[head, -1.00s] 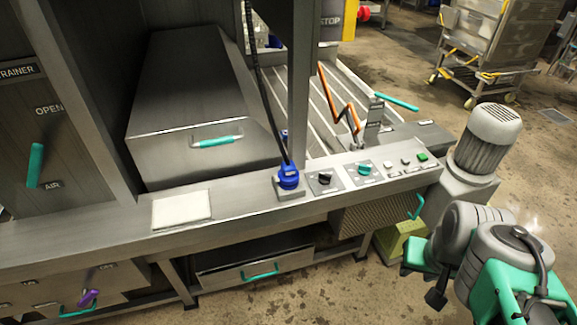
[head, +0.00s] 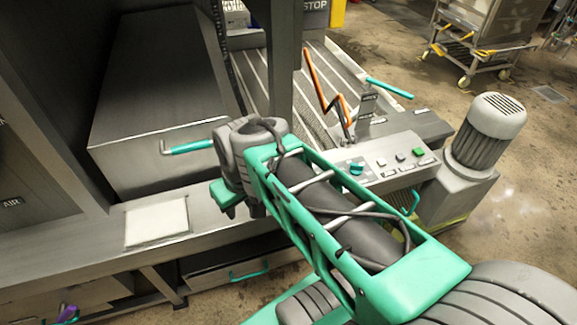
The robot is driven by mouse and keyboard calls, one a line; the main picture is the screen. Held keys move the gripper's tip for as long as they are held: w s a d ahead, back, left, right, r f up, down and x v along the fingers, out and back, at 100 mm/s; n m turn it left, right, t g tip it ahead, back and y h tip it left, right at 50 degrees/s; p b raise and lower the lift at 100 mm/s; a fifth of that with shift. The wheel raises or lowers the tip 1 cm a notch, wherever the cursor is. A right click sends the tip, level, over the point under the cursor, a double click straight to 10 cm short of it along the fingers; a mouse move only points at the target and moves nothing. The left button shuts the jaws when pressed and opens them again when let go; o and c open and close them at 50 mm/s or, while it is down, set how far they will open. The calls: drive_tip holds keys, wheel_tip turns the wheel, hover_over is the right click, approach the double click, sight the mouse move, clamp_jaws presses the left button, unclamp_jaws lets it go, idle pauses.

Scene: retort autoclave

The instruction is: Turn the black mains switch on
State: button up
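The black mains switch is hidden behind my arm in the head view, as is the blue plug beside it. The control panel (head: 398,161) shows only its right part, with the teal knob (head: 357,168) just right of my arm. My arm reaches across from the lower right. My gripper (head: 238,203) is at its far end, over the front ledge left of the panel, mostly hidden by the wrist. Its fingers do not show clearly, so I cannot tell whether it is open or shut.
A white pad (head: 157,221) lies on the ledge left of my gripper. A metal box with a teal handle (head: 187,147) stands behind. A steel post (head: 284,70) rises behind my wrist. A grey motor (head: 485,133) stands right of the panel.

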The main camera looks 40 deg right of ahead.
drive_tip(key=d+f+n+y+p, duration=0.25)
drive_tip(key=d+n, duration=0.25)
drive_tip(key=d, duration=2.2)
drive_tip(key=shift+t+h, duration=0.25)
drive_tip(key=shift+t, duration=0.25)
drive_tip(key=x, duration=0.2)
drive_tip(key=p+x, duration=0.1)
drive_tip(key=x, duration=0.4)
drive_tip(key=shift+s+d+f, duration=0.25)
drive_tip(key=shift+d, duration=0.1)
drive_tip(key=shift+w+f, duration=0.15)
drive_tip(key=shift+f, duration=0.25)
clamp_jaws()
